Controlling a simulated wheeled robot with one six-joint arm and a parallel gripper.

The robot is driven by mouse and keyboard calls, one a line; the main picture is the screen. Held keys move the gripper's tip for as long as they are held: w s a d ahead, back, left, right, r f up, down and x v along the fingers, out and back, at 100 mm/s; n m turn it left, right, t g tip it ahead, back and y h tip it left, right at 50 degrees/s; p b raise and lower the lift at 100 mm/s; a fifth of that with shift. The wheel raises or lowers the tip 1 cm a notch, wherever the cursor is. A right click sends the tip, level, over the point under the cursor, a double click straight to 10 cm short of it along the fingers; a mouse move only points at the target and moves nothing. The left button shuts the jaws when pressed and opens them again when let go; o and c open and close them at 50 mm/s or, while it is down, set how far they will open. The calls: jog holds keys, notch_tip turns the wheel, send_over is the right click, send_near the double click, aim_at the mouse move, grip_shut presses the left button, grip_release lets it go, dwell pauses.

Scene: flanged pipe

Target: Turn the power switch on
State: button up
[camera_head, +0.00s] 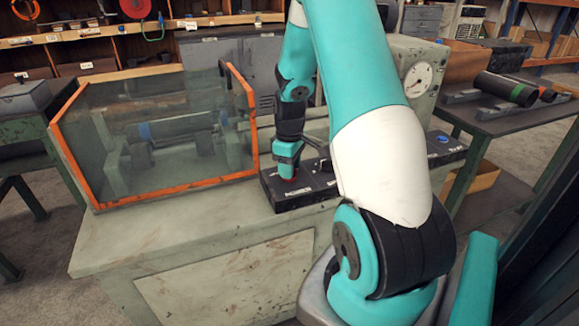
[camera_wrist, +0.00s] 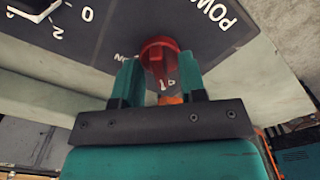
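The power switch is a red knob (camera_wrist: 160,56) on a dark control panel (camera_wrist: 130,32). "POWER" is printed beside it and a partly hidden "ON" mark shows near its left side. My gripper (camera_wrist: 158,75) has one teal finger on each side of the knob, and the knob fills the narrow gap between them. The fingers look closed on it, though the exact contact is partly hidden. In the head view my gripper (camera_head: 289,166) points down at the left end of the panel, and only a bit of the red knob (camera_head: 291,179) shows below it.
A glass guard with an orange frame (camera_head: 180,190) stands close left of my gripper. A second knob (camera_wrist: 36,8) with numbers sits on the panel. A dial gauge (camera_head: 418,80) and a blue button (camera_head: 443,139) are to the right. The bench front (camera_head: 150,242) is clear.

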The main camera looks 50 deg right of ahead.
grip_shut()
jog(key=m+p, duration=0.1)
jog(key=m, duration=0.3)
jog(key=shift+r+p, duration=0.1)
jog(key=shift+p, duration=0.2)
jog(key=m+p, duration=0.1)
jog(key=m, duration=0.3)
jog(key=m+p, duration=0.1)
jog(key=m, duration=0.4)
jog(key=m+p, duration=0.1)
jog(key=m, duration=0.3)
jog(key=shift+m, duration=0.4)
